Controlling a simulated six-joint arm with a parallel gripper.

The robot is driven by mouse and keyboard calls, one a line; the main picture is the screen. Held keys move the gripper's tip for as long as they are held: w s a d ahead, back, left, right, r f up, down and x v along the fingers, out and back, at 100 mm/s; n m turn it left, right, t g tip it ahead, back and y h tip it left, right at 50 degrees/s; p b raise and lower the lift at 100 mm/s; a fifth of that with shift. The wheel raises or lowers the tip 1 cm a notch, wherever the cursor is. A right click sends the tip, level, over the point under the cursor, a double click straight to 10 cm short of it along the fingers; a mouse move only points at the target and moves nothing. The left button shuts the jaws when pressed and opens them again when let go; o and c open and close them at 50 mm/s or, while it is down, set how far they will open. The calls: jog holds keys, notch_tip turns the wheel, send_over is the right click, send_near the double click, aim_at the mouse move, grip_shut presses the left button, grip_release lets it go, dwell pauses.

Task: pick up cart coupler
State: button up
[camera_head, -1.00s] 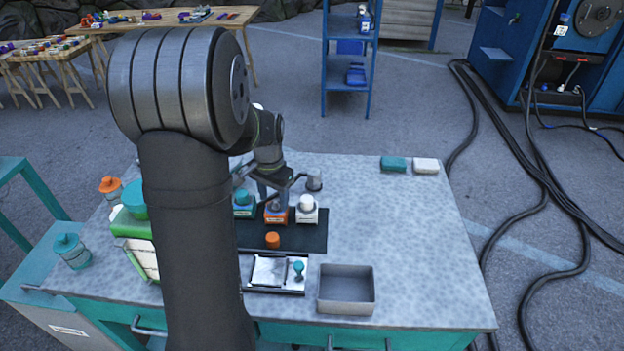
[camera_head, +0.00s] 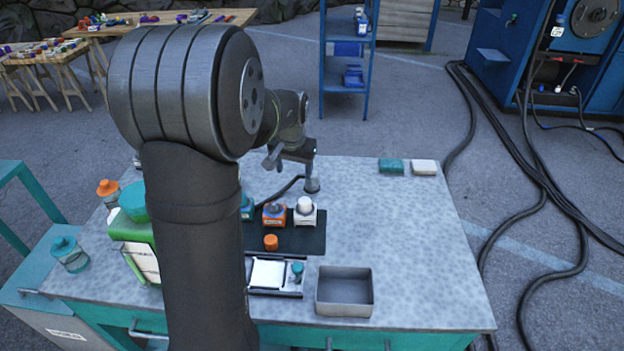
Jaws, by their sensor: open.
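No part is plainly marked as the cart coupler. A small grey upright cylinder (camera_head: 312,185) stands on the bench behind the dark mat, with a dark curved cable-like strip (camera_head: 287,188) running left from it; I cannot tell whether it is the coupler. My gripper (camera_head: 290,160) is above the back of the bench, just left of and above the cylinder in the picture. It is open, with nothing visible between its fingers. My own arm hides part of the bench's left side.
The dark mat (camera_head: 312,238) holds teal, orange and white-capped containers and an orange piece (camera_head: 270,242). A grey open box (camera_head: 344,292) and a white-topped tray (camera_head: 268,273) stand in front. Teal and white blocks lie at back right. The bench's right side is clear.

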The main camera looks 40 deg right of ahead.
aim_at(312, 177)
jog(key=d+r+n+t+h, duration=0.1)
jog(key=d+r+n+h, duration=0.1)
jog(key=d+r, duration=0.25)
jog(key=x, duration=1.7)
jog(key=shift+s+d+f, duration=0.1)
jog(key=shift+s+f, duration=0.05)
jog(key=shift+f, duration=0.05)
jog(key=c, duration=1.1)
